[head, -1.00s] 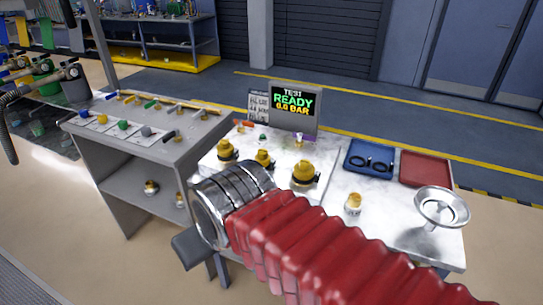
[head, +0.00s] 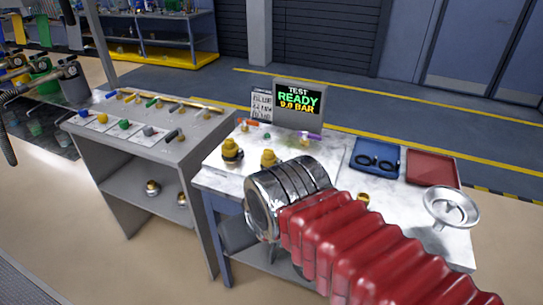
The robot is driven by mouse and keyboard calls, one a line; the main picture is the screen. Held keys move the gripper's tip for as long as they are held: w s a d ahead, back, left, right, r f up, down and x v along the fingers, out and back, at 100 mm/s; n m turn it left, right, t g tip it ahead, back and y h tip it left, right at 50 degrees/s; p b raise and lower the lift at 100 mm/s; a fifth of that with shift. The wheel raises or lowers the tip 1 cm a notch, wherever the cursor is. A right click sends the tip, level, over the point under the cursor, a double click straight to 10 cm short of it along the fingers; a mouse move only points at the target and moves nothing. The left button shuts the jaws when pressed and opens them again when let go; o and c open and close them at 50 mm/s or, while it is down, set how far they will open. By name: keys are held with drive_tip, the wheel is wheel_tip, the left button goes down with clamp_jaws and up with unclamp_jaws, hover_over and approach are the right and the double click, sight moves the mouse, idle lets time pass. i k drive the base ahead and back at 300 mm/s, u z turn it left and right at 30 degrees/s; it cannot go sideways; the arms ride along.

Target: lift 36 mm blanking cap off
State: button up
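Two yellow blanking caps show on fittings on the pale test bench (head: 222,177): the left cap (head: 231,147) and the middle cap (head: 269,157). I cannot read a size on either, so I cannot tell which is 36 mm. The right part of the bench top behind my arm's metal wrist is hidden, and no third cap shows there. My arm's red sleeve comes in from the lower right. A dark part of my gripper (head: 237,236) shows left of the wrist, below the bench top's front edge. Its fingertips are not clear.
A blue tray (head: 375,158) with dark rings, a red tray (head: 433,168) and a silver dish (head: 451,207) sit on the right. A small brass fitting (head: 362,199) peeks out behind my arm. A grey cabinet (head: 150,140) stands left.

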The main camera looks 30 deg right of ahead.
sight(269, 158)
drive_tip(key=u, duration=0.05)
drive_tip(key=i, duration=1)
drive_tip(key=z, duration=0.05)
